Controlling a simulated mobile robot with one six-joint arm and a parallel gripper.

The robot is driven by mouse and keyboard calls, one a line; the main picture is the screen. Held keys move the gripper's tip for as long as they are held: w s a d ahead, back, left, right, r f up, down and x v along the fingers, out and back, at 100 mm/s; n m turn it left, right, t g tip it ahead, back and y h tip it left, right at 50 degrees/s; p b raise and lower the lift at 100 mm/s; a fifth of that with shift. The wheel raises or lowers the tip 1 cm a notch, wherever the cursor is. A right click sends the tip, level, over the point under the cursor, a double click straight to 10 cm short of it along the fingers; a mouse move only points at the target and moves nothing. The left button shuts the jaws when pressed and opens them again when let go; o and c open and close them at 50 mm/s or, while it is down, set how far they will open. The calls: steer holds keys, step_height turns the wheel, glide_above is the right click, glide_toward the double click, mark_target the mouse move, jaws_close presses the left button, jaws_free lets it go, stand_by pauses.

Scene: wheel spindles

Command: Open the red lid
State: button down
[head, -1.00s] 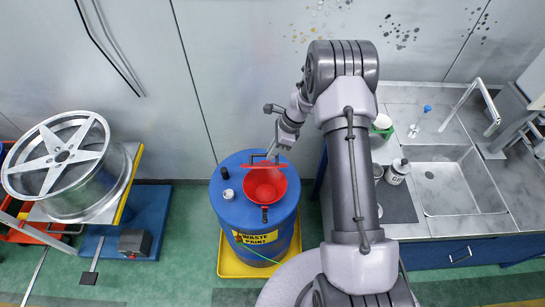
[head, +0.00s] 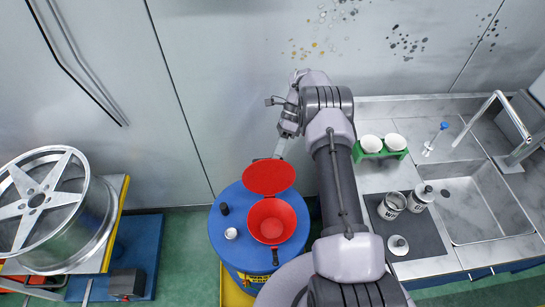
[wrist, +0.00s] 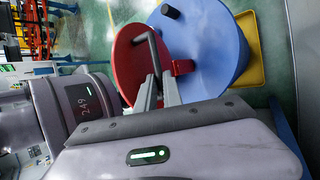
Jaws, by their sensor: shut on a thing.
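The red lid (head: 268,177) stands tilted up at the back of the red funnel (head: 272,220), whose open mouth shows in the head view. The funnel sits on top of the blue drum (head: 228,255). In the wrist view the red lid (wrist: 126,62) carries a dark bar handle (wrist: 146,46), and the blue drum top (wrist: 205,45) lies beyond it. My gripper (head: 278,155) is behind the lid's upper edge in the head view. In the wrist view my gripper (wrist: 159,88) is shut on the handle; its fingertips are partly hidden.
A dark cap (head: 224,209) and a white cap (head: 231,233) sit on the drum top. The counter with sink (head: 480,200) and cans (head: 392,205) is to the right. A wheel (head: 45,205) is at left. The wall is close behind the drum.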

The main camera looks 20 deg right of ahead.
steer(key=shift+w+d+f, duration=0.1)
steer(key=shift+w+f, duration=0.1)
steer(key=shift+w, duration=0.15)
stand_by(0.3)
steer(key=c, duration=1.5)
jaws_free()
steer(key=s+a+r, duration=0.1)
steer(key=s, duration=0.4)
steer(key=s+a+r+p, duration=0.1)
steer(key=s+r, duration=0.1)
steer(key=s, duration=0.3)
steer(key=s+a+r+p, duration=0.1)
steer(key=s+r, duration=0.1)
steer(key=s, duration=0.3)
steer(key=shift+s, duration=0.35)
